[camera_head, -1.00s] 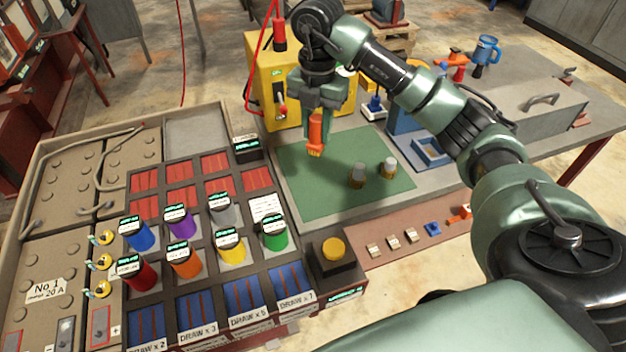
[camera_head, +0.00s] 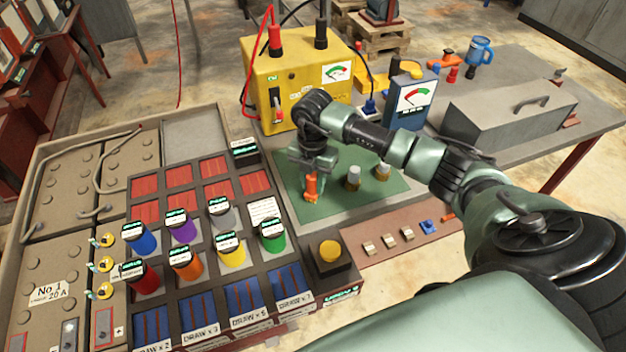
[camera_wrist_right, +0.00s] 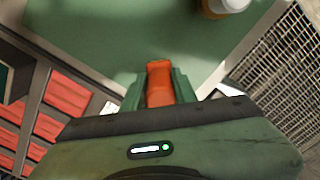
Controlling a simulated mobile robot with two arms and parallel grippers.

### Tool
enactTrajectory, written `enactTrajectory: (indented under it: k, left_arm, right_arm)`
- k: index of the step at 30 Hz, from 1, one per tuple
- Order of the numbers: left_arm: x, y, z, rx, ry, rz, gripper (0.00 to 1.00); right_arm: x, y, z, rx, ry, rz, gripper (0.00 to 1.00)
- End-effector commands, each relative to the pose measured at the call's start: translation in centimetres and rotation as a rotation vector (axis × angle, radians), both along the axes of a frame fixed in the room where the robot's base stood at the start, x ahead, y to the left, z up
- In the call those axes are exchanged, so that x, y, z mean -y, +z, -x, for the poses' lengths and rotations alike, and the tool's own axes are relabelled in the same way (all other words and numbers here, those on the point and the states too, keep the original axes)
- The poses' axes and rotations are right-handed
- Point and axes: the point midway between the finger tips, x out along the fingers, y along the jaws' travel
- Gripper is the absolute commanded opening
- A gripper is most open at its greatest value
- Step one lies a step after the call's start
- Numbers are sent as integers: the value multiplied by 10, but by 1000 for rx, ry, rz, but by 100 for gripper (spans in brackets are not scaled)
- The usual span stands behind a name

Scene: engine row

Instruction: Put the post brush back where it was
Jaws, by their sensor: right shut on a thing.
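The post brush, with an orange handle (camera_head: 311,186), is held upright in my right gripper (camera_head: 312,174), low over the green mat (camera_head: 340,207). Whether its lower end touches the mat I cannot tell. In the right wrist view the orange handle (camera_wrist_right: 159,84) sits between the two green fingers (camera_wrist_right: 158,92), which are shut on it. Two small posts with pale tops, the nearer-left one (camera_head: 353,178) and the right one (camera_head: 383,171), stand on the mat just right of the brush. My left gripper is not in view.
A yellow tester box (camera_head: 297,85) stands behind the mat and a blue meter (camera_head: 411,103) behind right. A grey toolbox (camera_head: 510,110) is further right. Left is the battery tray with several coloured cylinders (camera_head: 231,250). A yellow button (camera_head: 330,251) is at the front. The mat's front part is clear.

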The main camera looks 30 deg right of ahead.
Motion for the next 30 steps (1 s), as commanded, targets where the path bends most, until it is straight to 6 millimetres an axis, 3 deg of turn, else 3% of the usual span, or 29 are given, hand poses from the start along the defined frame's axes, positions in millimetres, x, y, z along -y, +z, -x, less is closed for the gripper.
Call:
enactTrajectory:
  k: [8, 9, 11, 23, 30]
  left_arm:
    - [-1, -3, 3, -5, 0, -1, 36]
    - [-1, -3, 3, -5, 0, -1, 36]
    - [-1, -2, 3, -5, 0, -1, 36]
    - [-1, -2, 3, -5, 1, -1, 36]
    - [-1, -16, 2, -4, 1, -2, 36]
  right_arm:
    - [0, -3, 0, 1, 0, 0, 0]
    - [0, -2, 0, 0, 0, 0, 33]
    - [0, -2, 0, 0, 0, 0, 49]
    - [0, 3, -1, 1, 0, 0, 49]
    - [1, 43, -2, 7, 1, 2, 49]
